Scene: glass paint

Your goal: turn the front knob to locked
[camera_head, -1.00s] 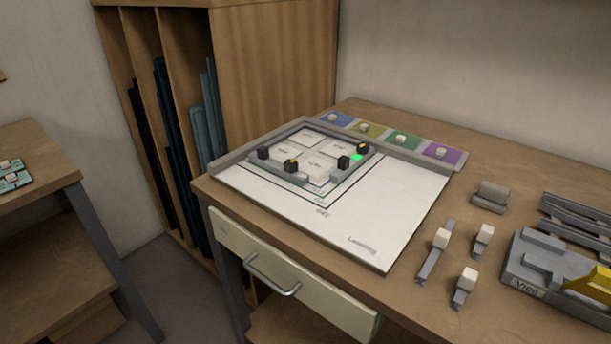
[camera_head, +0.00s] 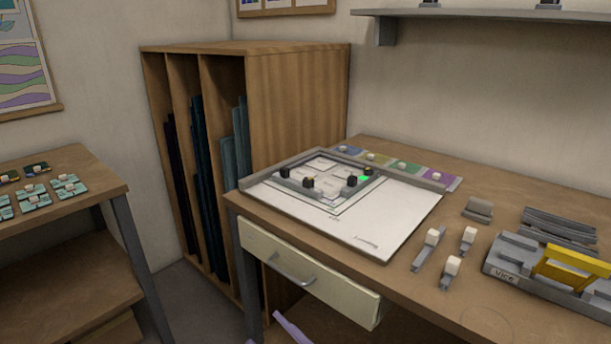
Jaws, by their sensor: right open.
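A small grey frame (camera_head: 325,196) lies on a white board (camera_head: 385,225) on the workbench. Several black knobs sit around it. The knob lowest in the picture (camera_head: 308,182) has a yellow mark and is nearest the bench's front edge; I take it as the front knob. Its exact turn is too small to read. A green light (camera_head: 363,178) glows by the right-hand knobs (camera_head: 351,181). A slim lavender part, likely of my right gripper (camera_head: 290,328), shows at the bottom edge below the drawer, apart from the knobs. My left gripper is not in view.
A vice (camera_head: 515,262) with a yellow part stands at the right. Several white-topped grey tools (camera_head: 430,240) lie beside the board. Coloured tiles (camera_head: 405,167) line its back. A drawer (camera_head: 310,270) is below; a side table (camera_head: 90,205) stands left.

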